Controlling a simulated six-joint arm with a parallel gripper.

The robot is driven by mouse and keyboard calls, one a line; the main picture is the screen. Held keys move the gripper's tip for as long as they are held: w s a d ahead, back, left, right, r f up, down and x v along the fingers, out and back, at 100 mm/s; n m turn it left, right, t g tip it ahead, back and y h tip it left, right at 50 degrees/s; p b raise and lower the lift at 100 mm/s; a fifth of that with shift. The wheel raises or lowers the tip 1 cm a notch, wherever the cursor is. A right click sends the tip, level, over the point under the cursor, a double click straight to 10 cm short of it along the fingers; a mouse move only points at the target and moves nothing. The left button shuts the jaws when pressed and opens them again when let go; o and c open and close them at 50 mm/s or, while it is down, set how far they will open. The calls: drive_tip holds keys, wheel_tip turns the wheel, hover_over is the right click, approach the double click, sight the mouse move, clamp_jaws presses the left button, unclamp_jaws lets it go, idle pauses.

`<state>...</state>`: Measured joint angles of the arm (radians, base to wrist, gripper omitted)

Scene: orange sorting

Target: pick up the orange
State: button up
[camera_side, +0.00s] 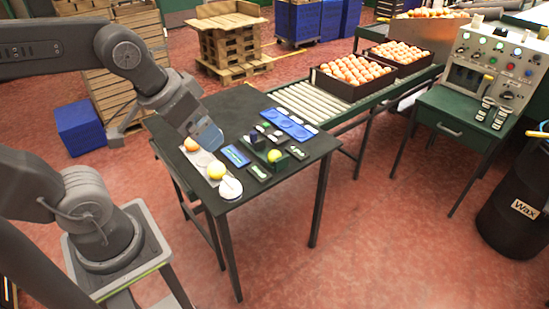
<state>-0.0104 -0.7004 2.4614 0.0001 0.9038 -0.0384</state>
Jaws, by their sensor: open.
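An orange (191,144) lies toward the left side of the dark table (290,176). A second, yellower orange-like fruit (217,170) lies nearer the front, beside a white round object (230,188). A yellow fruit (275,156) sits farther right among small dark devices. My gripper (208,138) is above the table, just right of the orange and apart from it as far as I can see. It is open with nothing visible in it; its fingertips are small and partly hard to make out.
Blue flat items (288,124) and several small dark devices lie on the table's right half. A roller conveyor (310,103) with crates of oranges (352,76) stands behind. A green control desk (470,115) is at right. The table's front right corner is clear.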

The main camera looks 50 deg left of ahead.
drive_tip(key=w+a+r+n+g, duration=0.1)
drive_tip(key=w+a+n+g, duration=0.3)
drive_tip(key=w, duration=0.7)
drive_tip(key=n+g, duration=0.1)
drive_tip(key=n, duration=1.2)
hover_over(274, 152)
drive_tip(key=f, duration=2.8)
drive_tip(key=shift+w+d+f, duration=0.15)
drive_tip(key=shift+w+f, duration=0.1)
drive_tip(key=shift+w, duration=0.05)
drive_tip(key=shift+s+f, duration=0.2)
drive_tip(key=shift+f, duration=2.8)
drive_tip(key=c, duration=1.1)
drive_tip(key=shift+r, duration=0.1)
